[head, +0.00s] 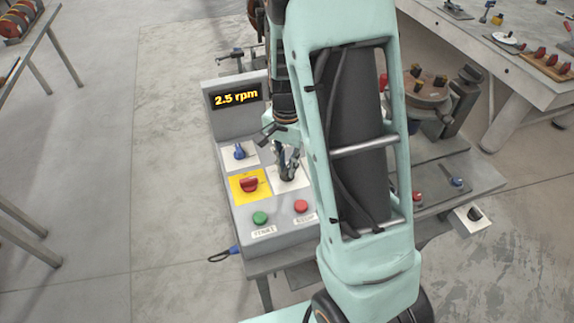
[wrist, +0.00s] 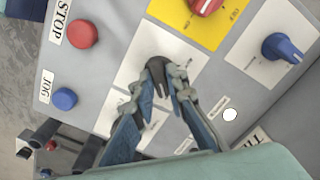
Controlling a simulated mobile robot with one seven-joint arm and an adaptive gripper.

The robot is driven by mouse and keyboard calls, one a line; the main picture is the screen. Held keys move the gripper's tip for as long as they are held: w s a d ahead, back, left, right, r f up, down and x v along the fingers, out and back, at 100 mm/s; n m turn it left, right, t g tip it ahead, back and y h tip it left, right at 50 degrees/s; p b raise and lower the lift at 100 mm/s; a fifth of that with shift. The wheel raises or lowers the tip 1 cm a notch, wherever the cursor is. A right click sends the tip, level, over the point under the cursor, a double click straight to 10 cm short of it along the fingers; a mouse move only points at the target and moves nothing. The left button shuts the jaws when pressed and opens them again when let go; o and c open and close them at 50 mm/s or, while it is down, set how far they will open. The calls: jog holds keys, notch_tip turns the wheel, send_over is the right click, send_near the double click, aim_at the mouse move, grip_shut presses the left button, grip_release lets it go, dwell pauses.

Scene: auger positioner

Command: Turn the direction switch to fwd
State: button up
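The control box (head: 236,124) has several switches on its face. A black knob (wrist: 157,66) sits on a white plate (wrist: 130,70) in the wrist view. This looks like the direction switch, but the small print is unreadable. My gripper (wrist: 164,80) has its two fingertips close on either side of this knob. I cannot tell whether they press on it. In the head view my gripper (head: 288,164) is low over the same plate (head: 294,184), and my fingers and arm hide the knob.
A red switch (head: 249,184) on a yellow plate and a blue knob (head: 239,152) sit beside it. Green (head: 260,218) and red (head: 300,206) buttons are at the front. A display (head: 236,97) reads 2.5 rpm. Another bench (head: 520,90) stands right; the floor at left is mostly clear.

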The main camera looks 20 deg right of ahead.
aim_at(287, 168)
jog(key=o, duration=0.3)
jog(key=shift+o, duration=0.2)
jog(key=shift+r, duration=0.1)
notch_tip(287, 168, up, 12)
jog(key=shift+d, duration=0.1)
dwell(0.5)
